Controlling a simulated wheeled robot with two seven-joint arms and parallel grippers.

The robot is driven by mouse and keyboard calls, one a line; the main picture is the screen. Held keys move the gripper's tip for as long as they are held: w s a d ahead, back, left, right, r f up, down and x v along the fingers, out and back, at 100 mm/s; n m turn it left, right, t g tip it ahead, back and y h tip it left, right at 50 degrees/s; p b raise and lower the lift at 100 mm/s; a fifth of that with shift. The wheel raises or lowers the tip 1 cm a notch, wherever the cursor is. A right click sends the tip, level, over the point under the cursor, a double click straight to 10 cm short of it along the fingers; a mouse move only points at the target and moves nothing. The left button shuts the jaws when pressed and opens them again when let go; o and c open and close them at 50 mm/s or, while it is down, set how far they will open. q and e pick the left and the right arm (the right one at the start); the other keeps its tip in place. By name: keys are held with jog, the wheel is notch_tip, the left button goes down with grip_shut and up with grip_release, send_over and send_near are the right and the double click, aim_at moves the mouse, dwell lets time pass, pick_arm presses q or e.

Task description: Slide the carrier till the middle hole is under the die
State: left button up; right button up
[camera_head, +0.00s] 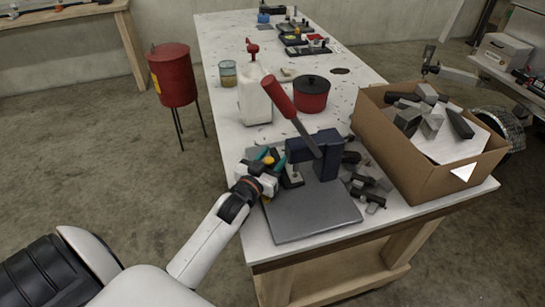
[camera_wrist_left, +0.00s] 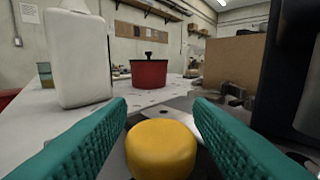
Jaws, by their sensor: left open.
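My left gripper (camera_head: 270,162) is beside the left of the blue press (camera_head: 316,155). Its teal fingers are open. In the left wrist view, a round yellow knob (camera_wrist_left: 161,150) sits between the open fingers (camera_wrist_left: 160,125); I cannot tell whether they touch it. The press has a long red-handled lever (camera_head: 280,97) leaning up to the left and stands on a grey metal plate (camera_head: 312,212). The carrier, its middle hole and the die cannot be made out; the gripper and press hide that area. My right gripper is not in view.
A white jug (camera_head: 254,100) and a red pot (camera_head: 311,95) stand behind the press. A cardboard box (camera_head: 440,185) of metal pieces stands at the right. Several dark pieces (camera_head: 368,188) lie between press and box. The plate's front is clear.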

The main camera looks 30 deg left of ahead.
pick_arm(q)
jog(key=shift+c, duration=0.2)
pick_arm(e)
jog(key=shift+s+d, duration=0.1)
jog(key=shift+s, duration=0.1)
